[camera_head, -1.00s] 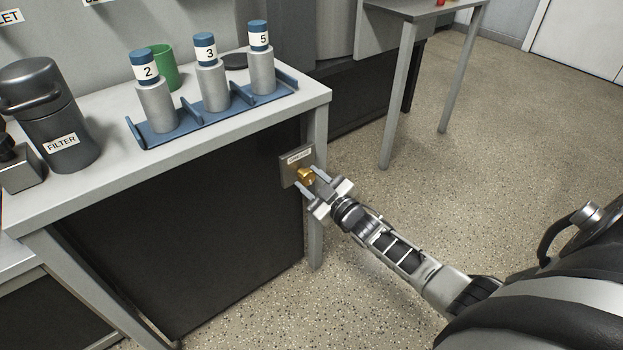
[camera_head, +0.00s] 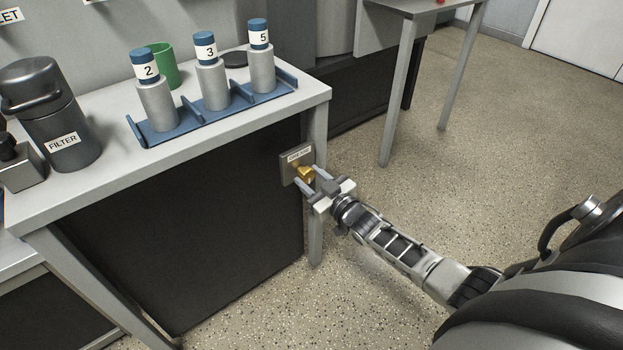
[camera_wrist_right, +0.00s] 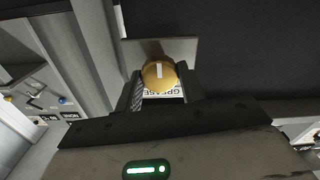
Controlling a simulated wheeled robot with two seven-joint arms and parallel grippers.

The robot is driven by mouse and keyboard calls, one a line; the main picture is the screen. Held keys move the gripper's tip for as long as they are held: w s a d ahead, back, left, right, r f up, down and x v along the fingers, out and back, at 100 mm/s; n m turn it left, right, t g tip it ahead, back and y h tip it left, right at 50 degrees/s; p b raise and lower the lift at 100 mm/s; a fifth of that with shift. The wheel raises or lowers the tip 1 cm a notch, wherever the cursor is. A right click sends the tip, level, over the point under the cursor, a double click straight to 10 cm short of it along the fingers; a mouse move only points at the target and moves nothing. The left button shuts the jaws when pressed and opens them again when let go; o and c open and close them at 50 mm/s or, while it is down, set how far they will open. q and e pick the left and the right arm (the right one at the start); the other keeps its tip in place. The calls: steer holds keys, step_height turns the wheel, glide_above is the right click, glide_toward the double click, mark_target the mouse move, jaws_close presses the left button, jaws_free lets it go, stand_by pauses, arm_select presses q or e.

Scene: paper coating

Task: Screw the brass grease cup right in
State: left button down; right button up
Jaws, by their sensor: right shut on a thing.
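The brass grease cup (camera_head: 305,173) sits on a small grey plate (camera_head: 286,166) with a white label, fixed at the table's front leg. In the right wrist view the cup (camera_wrist_right: 160,75) shows as a round gold cap with a pale mark, and part of the word GREASE shows beside it. My right gripper (camera_head: 308,179) is at the cup with a finger on each side, shut on it; it also shows in the right wrist view (camera_wrist_right: 161,90). How far the cup is screwed in cannot be told. My left gripper is not in view.
The table (camera_head: 220,128) above carries a blue rack (camera_head: 190,123) with several numbered bottles, a green cup (camera_head: 164,66) and a dark FILTER canister (camera_head: 50,112). A dark panel (camera_head: 210,225) lies left of the plate. Open floor (camera_head: 480,180) is on the right.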

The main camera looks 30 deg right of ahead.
steer(key=o, duration=1)
arm_select(q)
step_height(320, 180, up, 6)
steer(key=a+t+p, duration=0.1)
steer(key=p, duration=0.2)
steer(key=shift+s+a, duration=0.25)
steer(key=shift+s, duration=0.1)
arm_select(e)
steer(key=shift+s+d, duration=0.2)
steer(key=shift+s, duration=2.45)
steer(key=shift+s+d, duration=0.25)
steer(key=shift+s, duration=2.45)
steer(key=shift+s+d, duration=0.2)
steer(key=shift+s, duration=2.45)
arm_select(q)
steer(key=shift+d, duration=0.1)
